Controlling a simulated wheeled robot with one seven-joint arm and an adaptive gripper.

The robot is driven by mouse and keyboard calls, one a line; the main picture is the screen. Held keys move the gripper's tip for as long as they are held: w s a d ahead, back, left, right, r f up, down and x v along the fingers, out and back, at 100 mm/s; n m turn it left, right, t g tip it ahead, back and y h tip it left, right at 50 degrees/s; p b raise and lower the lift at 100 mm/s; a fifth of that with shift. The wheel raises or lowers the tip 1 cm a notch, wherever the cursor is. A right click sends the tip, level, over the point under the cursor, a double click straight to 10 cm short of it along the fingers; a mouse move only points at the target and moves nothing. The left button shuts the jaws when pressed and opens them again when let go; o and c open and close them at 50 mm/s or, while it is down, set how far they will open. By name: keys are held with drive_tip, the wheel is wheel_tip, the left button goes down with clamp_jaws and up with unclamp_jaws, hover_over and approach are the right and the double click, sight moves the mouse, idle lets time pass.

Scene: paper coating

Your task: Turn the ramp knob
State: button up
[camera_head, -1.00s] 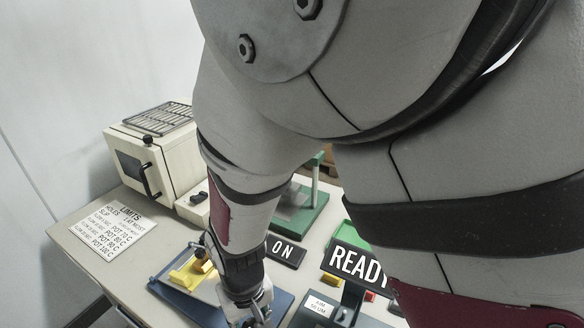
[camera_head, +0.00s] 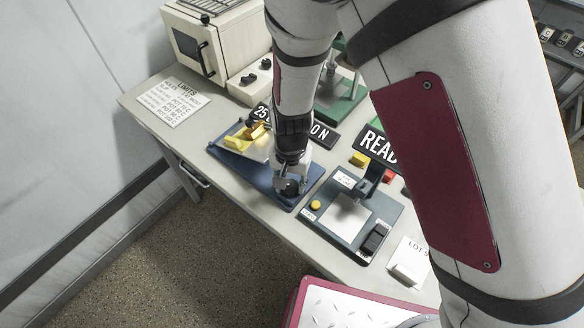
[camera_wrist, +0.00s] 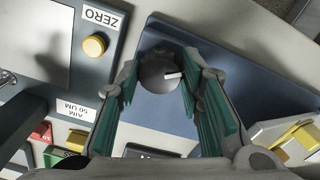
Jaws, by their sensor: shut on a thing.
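The ramp knob (camera_wrist: 158,73) is a round dark grey knob with a white pointer mark, on a dark blue base plate (camera_wrist: 225,60). The mark points to the right in the wrist view. My gripper (camera_wrist: 160,75) has its green-padded fingers on both sides of the knob and is shut on it. In the head view my gripper (camera_head: 290,184) reaches down to the front right part of the blue device (camera_head: 240,165). There the knob is mostly hidden by the gripper.
To the right stands a grey gauge (camera_head: 327,222) with a yellow ZERO button (camera_wrist: 94,45). Behind are an ON sign (camera_head: 322,134), a READY sign (camera_head: 375,145) and a cream oven (camera_head: 215,45). A limits sheet (camera_head: 173,101) lies at left. A pink-edged surface (camera_head: 296,300) is in front.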

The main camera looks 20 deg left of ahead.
sight(291, 185)
drive_tip(key=shift+m+p, duration=0.55)
drive_tip(key=shift+m, duration=0.35)
drive_tip(key=shift+w, duration=0.1)
drive_tip(key=o, duration=1.2)
drive_tip(key=shift+c, duration=0.2)
wheel_tip(291, 185, up, 12)
